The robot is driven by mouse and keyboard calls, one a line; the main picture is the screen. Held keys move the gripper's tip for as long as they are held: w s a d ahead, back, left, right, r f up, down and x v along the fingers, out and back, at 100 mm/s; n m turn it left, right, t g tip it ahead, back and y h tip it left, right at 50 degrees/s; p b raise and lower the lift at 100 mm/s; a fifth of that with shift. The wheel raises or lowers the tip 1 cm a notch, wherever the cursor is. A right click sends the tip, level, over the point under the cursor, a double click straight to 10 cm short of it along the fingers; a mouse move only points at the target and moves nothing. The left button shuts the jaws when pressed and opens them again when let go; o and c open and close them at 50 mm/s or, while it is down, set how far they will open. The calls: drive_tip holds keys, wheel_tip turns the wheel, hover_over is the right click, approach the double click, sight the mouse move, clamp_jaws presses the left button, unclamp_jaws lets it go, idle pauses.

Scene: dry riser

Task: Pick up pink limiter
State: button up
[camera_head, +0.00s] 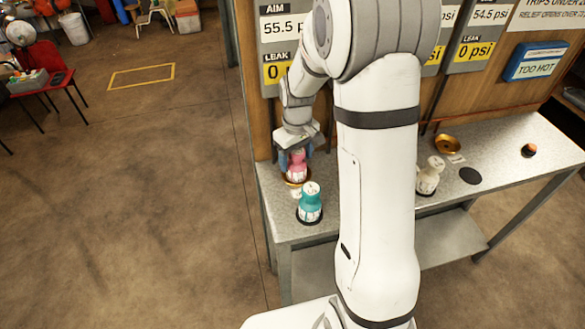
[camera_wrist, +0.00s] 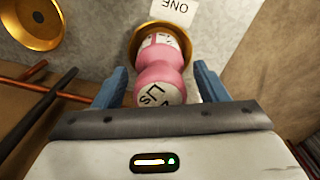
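The pink limiter (camera_head: 297,164) stands upright on a brass dish (camera_head: 294,183) at the left end of the metal bench. My gripper (camera_head: 295,155) is above and around it, with one blue finger on each side. In the wrist view the pink limiter (camera_wrist: 160,72) with its white label lies between the two fingers of my gripper (camera_wrist: 160,82). The fingers are open, with a gap visible on both sides of the limiter. The limiter's base rests on the brass dish (camera_wrist: 146,30).
A teal limiter (camera_head: 311,203) stands just in front of the pink one. A cream limiter (camera_head: 430,176) stands right of my arm, near an empty brass dish (camera_head: 446,144) and a dark disc (camera_head: 470,175). The gauge panel rises behind the bench. My arm hides the bench's middle.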

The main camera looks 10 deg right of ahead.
drive_tip(key=shift+s, duration=0.1)
drive_tip(key=c, duration=1.2)
